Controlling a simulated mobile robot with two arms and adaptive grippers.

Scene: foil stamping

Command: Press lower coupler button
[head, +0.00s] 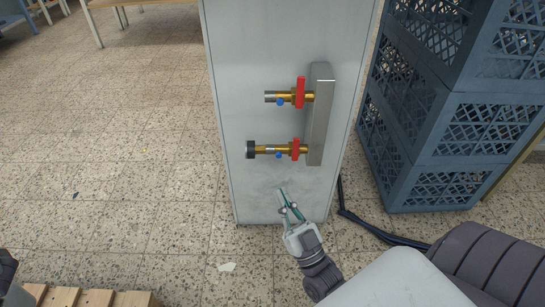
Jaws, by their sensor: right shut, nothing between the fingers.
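The lower coupler (268,149) is a brass fitting with a black end piece (250,149) on its left and a red lever (295,149) on its right. A small blue button (278,154) sits on its underside. The upper coupler (275,96) has its own blue button (280,102) and red lever (300,92), and its left end is bare. My right gripper (284,194) is shut and empty, pointing up, below the lower coupler and apart from it in the picture. Its distance from the panel is hard to tell. My left gripper does not show.
Both couplers join a grey metal manifold (320,115) on a pale cabinet (240,50). Stacked blue crates (435,125) stand to the right. A black hose (365,226) lies on the floor between. A wooden pallet (90,298) is at bottom left. The floor on the left is mostly clear.

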